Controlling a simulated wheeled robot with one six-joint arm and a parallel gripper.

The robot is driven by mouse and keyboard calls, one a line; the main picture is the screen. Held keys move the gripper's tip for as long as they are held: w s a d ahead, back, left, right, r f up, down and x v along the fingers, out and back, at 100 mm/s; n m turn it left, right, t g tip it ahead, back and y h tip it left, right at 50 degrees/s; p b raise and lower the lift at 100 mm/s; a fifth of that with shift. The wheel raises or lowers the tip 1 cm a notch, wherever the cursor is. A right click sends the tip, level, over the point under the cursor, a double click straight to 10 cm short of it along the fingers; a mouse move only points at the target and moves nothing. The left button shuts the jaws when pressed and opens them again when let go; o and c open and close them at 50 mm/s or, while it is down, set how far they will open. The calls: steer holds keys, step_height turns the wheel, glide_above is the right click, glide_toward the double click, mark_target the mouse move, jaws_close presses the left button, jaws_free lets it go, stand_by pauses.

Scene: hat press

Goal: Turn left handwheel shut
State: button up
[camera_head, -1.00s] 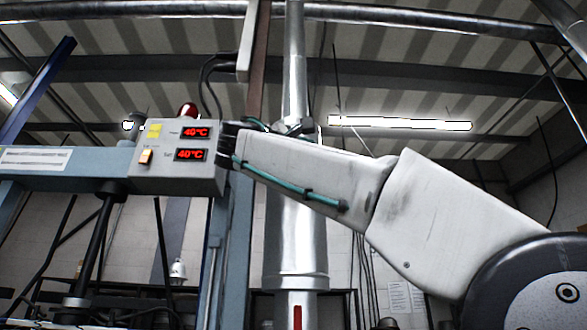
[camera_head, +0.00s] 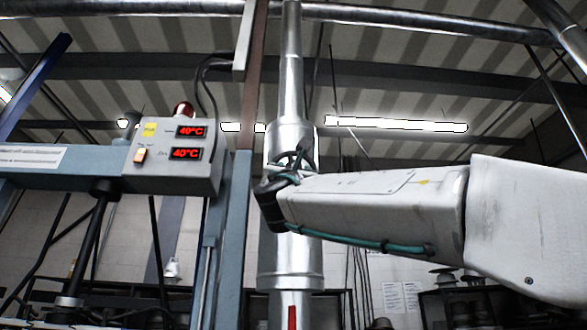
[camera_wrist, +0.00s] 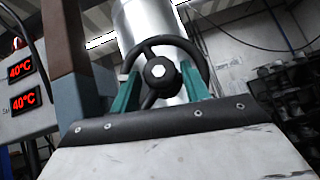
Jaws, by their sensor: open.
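A black handwheel (camera_wrist: 149,45) with a dark hub and a pale centre nut shows in the wrist view, in front of the metal column (camera_wrist: 135,22). My gripper (camera_wrist: 161,66) is open, with one green finger on each side of the hub. The fingers overlap the wheel's lower half in the picture; I cannot tell whether they touch the rim or spokes. The lower rim is partly hidden behind my gripper. In the head view my arm's end lies in front of the column (camera_head: 290,262), and my gripper's fingers cannot be made out there.
A grey control box (camera_head: 172,168) with two red 40°C displays and a red lamp stands left of the column. A blue-grey upright post (camera_head: 233,225) stands between them. In the wrist view, shelves with dark items (camera_wrist: 285,90) are at the right.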

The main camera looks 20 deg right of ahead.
steer(key=shift+x, duration=0.9)
steer(key=c, duration=0.7)
steer(key=shift+m+h, duration=0.4)
steer(key=shift+m, duration=0.1)
steer(key=m+g+h, duration=0.2)
steer(key=m+g, duration=0.1)
steer(key=m+g+h, duration=0.2)
steer(key=m, duration=0.2)
steer(key=m+g+h, duration=0.1)
steer(key=m+g, duration=0.2)
steer(key=m, duration=0.1)
steer(key=shift+w+a+g+h, duration=0.1)
steer(key=shift+a+g+h, duration=0.05)
steer(key=shift+g+h, duration=0.2)
steer(key=m+g, duration=0.4)
steer(key=m, duration=0.2)
steer(key=shift+g, duration=0.35)
steer(key=shift+m, duration=0.3)
